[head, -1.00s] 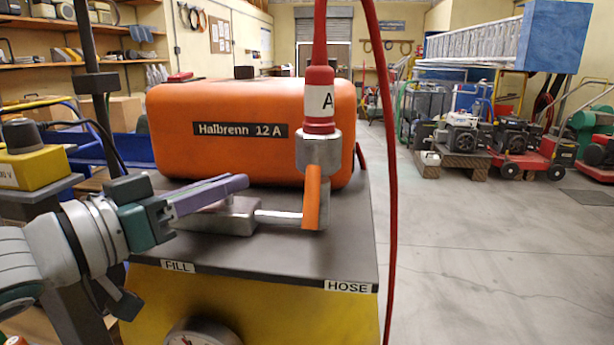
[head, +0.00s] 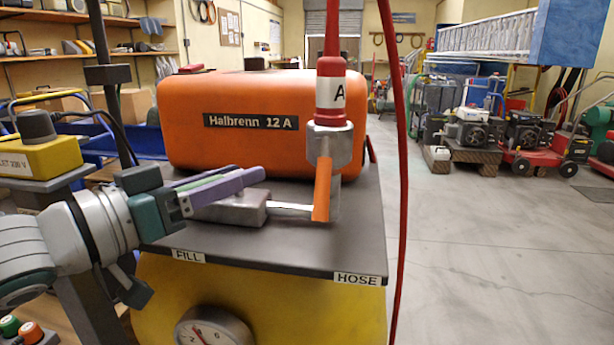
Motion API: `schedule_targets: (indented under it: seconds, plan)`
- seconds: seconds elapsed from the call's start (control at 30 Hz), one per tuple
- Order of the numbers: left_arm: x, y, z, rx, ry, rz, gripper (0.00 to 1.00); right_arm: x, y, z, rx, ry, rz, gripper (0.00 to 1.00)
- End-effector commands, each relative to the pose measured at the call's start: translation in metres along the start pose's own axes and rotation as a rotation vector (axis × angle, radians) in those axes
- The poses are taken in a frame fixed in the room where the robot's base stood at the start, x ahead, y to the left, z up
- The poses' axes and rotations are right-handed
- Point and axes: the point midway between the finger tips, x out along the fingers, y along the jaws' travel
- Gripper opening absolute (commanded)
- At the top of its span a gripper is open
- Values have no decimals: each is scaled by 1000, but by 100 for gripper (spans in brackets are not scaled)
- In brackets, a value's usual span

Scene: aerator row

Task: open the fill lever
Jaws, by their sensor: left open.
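The yellow unit has a dark top plate (head: 300,252) with a FILL label (head: 188,256) at its left front edge and a HOSE label (head: 357,279) at its right. An orange lever (head: 322,190) hangs down, slightly tilted, from the metal fitting (head: 330,146) under the red hose end, above the HOSE side. I see no separate lever by FILL; my gripper covers part of that area. My left gripper (head: 252,172) is open over the left of the plate, purple fingers pointing right, short of the orange lever. A green strip shows between the fingers. My right gripper is not visible.
An orange tank (head: 215,146) marked Halbrenn 12 A stands at the plate's back. A grey metal block (head: 235,210) lies below my fingers. A red hose (head: 402,200) hangs at the right. A yellow box (head: 40,157) stands left. The floor at right (head: 490,270) is clear.

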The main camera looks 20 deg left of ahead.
Motion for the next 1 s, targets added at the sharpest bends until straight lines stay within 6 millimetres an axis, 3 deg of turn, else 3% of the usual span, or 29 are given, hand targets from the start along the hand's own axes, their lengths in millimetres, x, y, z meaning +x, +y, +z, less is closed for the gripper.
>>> schedule_targets:
  seconds: [0.6, 1.0]
  plan:
    - [-87, 0, 0, -1, -3, -1, 50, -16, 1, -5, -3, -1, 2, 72]
    - [-98, 0, 0, 1, 0, 0, 50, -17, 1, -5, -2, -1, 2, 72]
